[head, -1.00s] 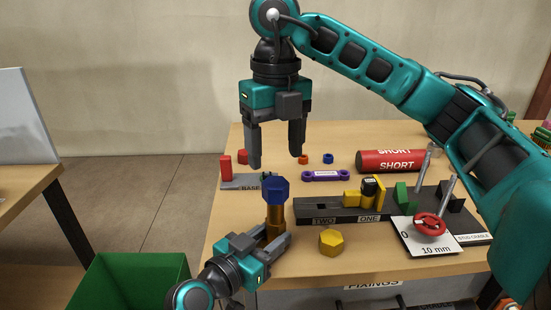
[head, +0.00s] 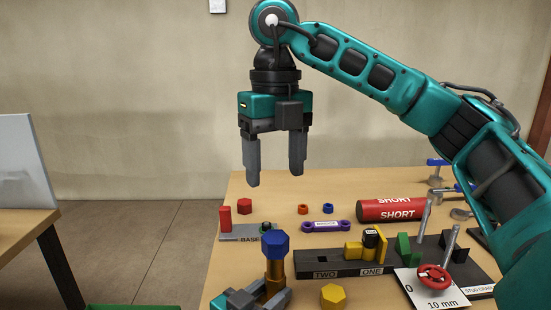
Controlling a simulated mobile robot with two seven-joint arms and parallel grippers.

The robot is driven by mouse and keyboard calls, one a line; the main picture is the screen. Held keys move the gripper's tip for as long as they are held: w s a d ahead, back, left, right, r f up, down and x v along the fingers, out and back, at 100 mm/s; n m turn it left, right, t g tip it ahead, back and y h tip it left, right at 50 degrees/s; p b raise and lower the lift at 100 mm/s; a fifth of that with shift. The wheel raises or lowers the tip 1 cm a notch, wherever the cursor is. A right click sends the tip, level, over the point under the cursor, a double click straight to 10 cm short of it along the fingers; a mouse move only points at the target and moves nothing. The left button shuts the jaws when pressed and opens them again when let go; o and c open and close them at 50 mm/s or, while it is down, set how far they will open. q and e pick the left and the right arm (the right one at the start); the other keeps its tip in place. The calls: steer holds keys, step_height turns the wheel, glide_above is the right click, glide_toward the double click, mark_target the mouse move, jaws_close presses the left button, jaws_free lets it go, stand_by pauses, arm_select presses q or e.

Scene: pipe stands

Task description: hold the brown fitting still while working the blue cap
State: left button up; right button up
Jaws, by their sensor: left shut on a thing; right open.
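The brown fitting (head: 276,268) stands upright near the table's front left. The blue cap (head: 276,245), six-sided, sits on top of it. My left gripper (head: 273,288) is low at the picture's bottom, shut around the lower part of the brown fitting; its arm is cut off by the frame. My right gripper (head: 275,178) points down with its fingers apart and empty, above and apart from the blue cap.
A loose yellow hexagonal piece (head: 333,296) lies in front. A grey base plate (head: 240,234) lies behind left. A red SHORT cylinder (head: 391,209) lies farther back.

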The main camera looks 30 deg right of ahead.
arm_select(q)
steer(key=shift+r, duration=0.1)
arm_select(e)
step_height(320, 180, up, 6)
stand_by(0.4)
arm_select(q)
steer(key=o, duration=1.2)
steer(key=shift+o, duration=0.2)
steer(key=shift+a, duration=0.1)
steer(key=v, duration=1.1)
steer(key=shift+a, duration=0.4)
steer(key=shift+s, duration=0.1)
steer(key=shift+a, duration=0.1)
